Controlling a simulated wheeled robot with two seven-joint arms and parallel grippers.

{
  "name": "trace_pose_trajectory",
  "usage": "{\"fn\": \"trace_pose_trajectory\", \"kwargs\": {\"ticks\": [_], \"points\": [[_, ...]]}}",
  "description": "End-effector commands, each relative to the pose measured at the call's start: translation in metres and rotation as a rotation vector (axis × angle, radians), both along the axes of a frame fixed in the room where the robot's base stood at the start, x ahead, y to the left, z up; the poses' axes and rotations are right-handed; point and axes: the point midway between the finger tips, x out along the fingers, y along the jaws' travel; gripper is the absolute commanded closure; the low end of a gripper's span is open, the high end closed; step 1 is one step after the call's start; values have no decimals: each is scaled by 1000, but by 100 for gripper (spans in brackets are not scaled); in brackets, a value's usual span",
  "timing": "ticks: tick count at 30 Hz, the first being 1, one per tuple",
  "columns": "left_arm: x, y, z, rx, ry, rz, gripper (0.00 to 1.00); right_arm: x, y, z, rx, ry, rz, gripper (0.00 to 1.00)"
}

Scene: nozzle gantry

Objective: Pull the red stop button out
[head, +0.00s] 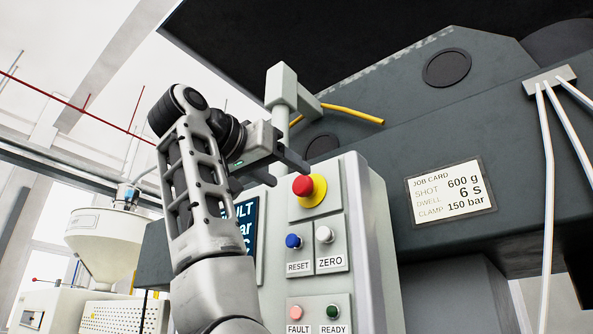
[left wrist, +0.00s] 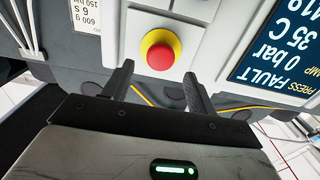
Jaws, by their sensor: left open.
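The red stop button (head: 303,186) sits on a yellow collar on the grey control panel, above the blue and white buttons. In the left wrist view the red stop button (left wrist: 160,56) is just beyond the fingertips, roughly between them, with its yellow collar around it. My left gripper (head: 285,168) is open, up and left of the button in the head view. In the left wrist view my left gripper (left wrist: 157,75) shows both fingers apart with nothing between them. The fingers do not appear to touch the button. My right gripper is not in view.
Below the stop button are a blue RESET button (head: 293,241), a white ZERO button (head: 324,234) and FAULT and READY lamps. A display (head: 243,233) is partly hidden behind my left arm. A job card (head: 450,193) is on the dark machine. White hoses (head: 548,190) hang at right.

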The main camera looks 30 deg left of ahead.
Motion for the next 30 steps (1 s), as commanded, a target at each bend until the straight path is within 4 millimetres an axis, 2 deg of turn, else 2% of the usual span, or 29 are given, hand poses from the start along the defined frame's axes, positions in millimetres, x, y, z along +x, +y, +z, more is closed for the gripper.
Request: {"fn": "trace_pose_trajectory", "kwargs": {"ticks": [3, 9, 19, 20, 24, 26, 30], "points": [[22, -2, 2, 0, 3, -1, 42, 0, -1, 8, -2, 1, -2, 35], [40, -3, 1, -1, 0, 0, 42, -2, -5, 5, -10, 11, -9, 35], [44, -3, 0, 0, 0, 0, 42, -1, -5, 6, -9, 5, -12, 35], [44, -3, 0, 0, 0, 0, 45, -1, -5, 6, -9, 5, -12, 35], [44, -3, 0, 0, 0, 0, 84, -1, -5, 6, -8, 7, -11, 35], [44, -3, 0, 0, 0, 0, 100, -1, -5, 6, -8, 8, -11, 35], [38, 2, 0, 0, -3, 11, 100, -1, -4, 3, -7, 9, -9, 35]]}}
